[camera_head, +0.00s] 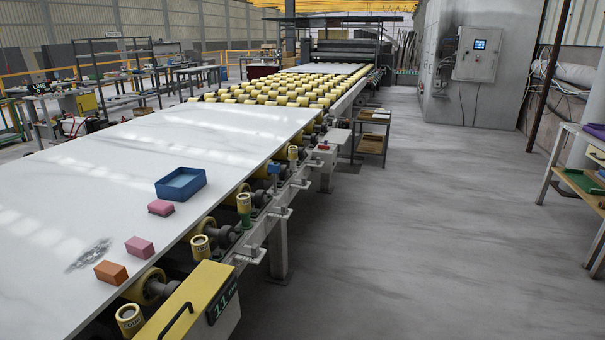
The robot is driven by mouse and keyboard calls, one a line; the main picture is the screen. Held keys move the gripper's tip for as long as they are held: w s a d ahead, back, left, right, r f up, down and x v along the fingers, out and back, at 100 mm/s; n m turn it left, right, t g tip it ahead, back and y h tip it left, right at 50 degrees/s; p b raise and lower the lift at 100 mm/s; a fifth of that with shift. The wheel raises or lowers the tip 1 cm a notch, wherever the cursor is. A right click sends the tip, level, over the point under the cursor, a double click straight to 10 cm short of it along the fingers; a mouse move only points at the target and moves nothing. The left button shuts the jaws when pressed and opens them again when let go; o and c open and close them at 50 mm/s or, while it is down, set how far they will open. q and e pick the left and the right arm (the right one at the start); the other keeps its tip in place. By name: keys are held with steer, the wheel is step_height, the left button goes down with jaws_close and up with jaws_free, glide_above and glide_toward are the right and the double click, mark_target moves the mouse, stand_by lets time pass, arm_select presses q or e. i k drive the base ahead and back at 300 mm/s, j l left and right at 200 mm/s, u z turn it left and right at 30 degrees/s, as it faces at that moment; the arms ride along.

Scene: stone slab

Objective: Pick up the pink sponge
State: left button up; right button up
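A small dark pink block (161,208) lies on the white stone slab (120,160), just in front of the blue tray (158,190). A second, lighter pink block (139,247) lies nearer, close to the slab's right edge. Both look like sponges; I cannot tell which one the task names. An orange-brown block (111,272) lies just in front of and left of the lighter pink one. Neither of my grippers shows in the head view.
A greyish crumpled patch or thing (88,255) lies on the slab left of the blocks. Yellow rollers (270,88) run behind the slab. A yellow machine box (190,305) stands at the slab's near right. The grey floor (400,230) to the right is clear.

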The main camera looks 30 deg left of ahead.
mark_target(161, 209)
steer(key=i+u, duration=0.4)
steer(key=i+l+u, duration=0.2)
steer(key=i+u, duration=0.2)
steer(key=i, duration=0.25)
steer(key=i+l+u, duration=0.5)
steer(key=i+u, duration=0.15)
steer(key=u, duration=0.2)
steer(key=i+l+u, duration=0.25)
steer(key=u, duration=0.25)
steer(key=i+l+u, duration=0.2)
steer(key=u, duration=0.25)
steer(key=i+l+u, duration=0.15)
steer(key=l+u, duration=0.3)
